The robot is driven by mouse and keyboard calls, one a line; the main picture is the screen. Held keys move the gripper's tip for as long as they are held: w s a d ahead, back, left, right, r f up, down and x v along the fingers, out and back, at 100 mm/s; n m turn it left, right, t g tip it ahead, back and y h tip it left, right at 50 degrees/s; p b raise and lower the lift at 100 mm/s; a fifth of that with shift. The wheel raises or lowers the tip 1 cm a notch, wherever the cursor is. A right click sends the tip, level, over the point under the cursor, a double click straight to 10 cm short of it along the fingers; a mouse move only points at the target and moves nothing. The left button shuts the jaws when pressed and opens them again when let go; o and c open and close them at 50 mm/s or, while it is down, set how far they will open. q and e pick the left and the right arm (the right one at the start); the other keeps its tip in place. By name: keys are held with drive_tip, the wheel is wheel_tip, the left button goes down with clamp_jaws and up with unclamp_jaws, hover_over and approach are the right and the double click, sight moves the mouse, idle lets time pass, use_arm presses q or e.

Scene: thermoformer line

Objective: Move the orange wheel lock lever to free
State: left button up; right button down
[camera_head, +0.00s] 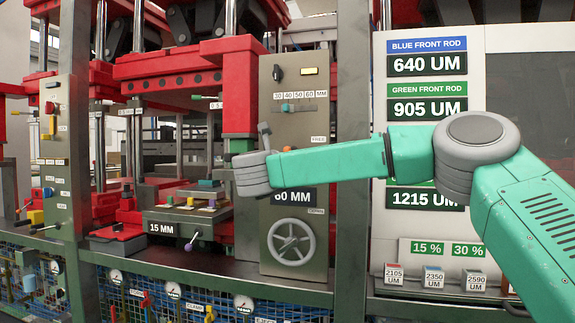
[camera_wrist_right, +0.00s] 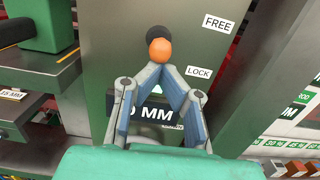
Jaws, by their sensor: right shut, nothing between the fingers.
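The orange lever end (camera_wrist_right: 160,50) shows as a round orange knob in the right wrist view, in front of a dark round part (camera_wrist_right: 158,35) on the grey-green panel (camera_wrist_right: 110,45). The FREE label (camera_wrist_right: 217,23) is up and to the right of it, and the LOCK label (camera_wrist_right: 199,72) is down and to the right. My right gripper (camera_wrist_right: 159,67) is shut and empty, its fingertips just below the orange knob; whether they touch it I cannot tell. In the head view my right arm covers the lever area, beside the FREE label (camera_head: 319,139). My left gripper is out of view.
A spoked handwheel (camera_head: 291,241) sits low on the same panel. A dark green frame upright (camera_head: 350,235) stands right of the panel, beside the readout board (camera_head: 480,240).

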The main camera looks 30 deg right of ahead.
wheel_tip(320, 180, up, 3)
drive_tip(key=shift+f+g+y+p, duration=0.15)
drive_tip(key=shift+g+y+p, duration=0.85)
drive_tip(key=shift+y, duration=0.1)
drive_tip(key=shift+r, duration=0.2)
